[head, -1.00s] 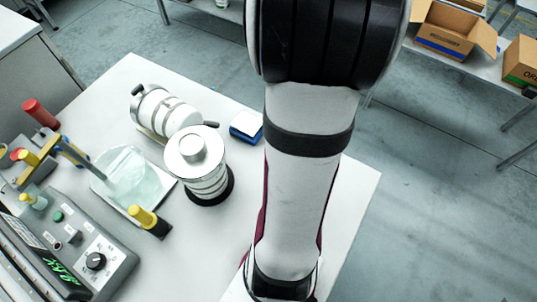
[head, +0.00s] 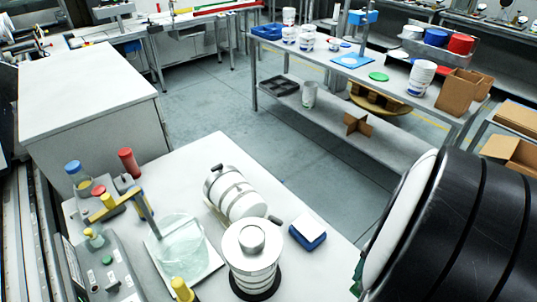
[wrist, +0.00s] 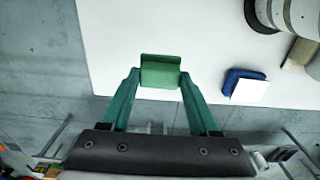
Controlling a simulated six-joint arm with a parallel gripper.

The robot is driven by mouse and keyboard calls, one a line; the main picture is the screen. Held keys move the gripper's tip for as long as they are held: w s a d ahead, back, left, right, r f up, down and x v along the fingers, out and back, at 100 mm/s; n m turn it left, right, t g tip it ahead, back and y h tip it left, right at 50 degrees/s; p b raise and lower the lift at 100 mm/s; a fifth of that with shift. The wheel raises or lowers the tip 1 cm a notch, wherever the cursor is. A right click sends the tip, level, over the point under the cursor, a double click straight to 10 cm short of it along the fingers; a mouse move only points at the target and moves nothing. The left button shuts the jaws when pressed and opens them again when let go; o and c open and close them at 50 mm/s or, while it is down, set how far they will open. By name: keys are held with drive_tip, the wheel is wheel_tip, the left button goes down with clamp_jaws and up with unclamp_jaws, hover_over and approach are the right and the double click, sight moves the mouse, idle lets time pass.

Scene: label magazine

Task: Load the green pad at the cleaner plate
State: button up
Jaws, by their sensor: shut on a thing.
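My gripper (wrist: 160,82) is shut on the green pad (wrist: 161,71) in the wrist view. The green pad is a small block held between the two teal fingertips, above the white table near its edge. A pale plate (head: 207,268) with a translucent, glassy piece (head: 181,243) on it lies at the left of the table in the head view; I cannot tell for sure that it is the cleaner plate.
A blue block with a white top (head: 307,232) lies on the table (head: 185,160), also seen in the wrist view (wrist: 245,88). Beside it are a lying metal cylinder (head: 236,192) and an upright one (head: 251,262). A control box (head: 105,270) stands left of the plate.

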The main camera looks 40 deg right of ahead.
drive_tip(key=w+d, duration=0.3)
drive_tip(key=w, duration=0.8)
drive_tip(key=w+d, duration=0.4)
drive_tip(key=w, duration=0.7)
drive_tip(key=shift+a+f, duration=0.15)
drive_tip(key=shift+f, duration=2.65)
drive_tip(key=shift+f, duration=1)
drive_tip(key=shift+r, duration=0.1)
wheel_tip(320, 180, up, 7)
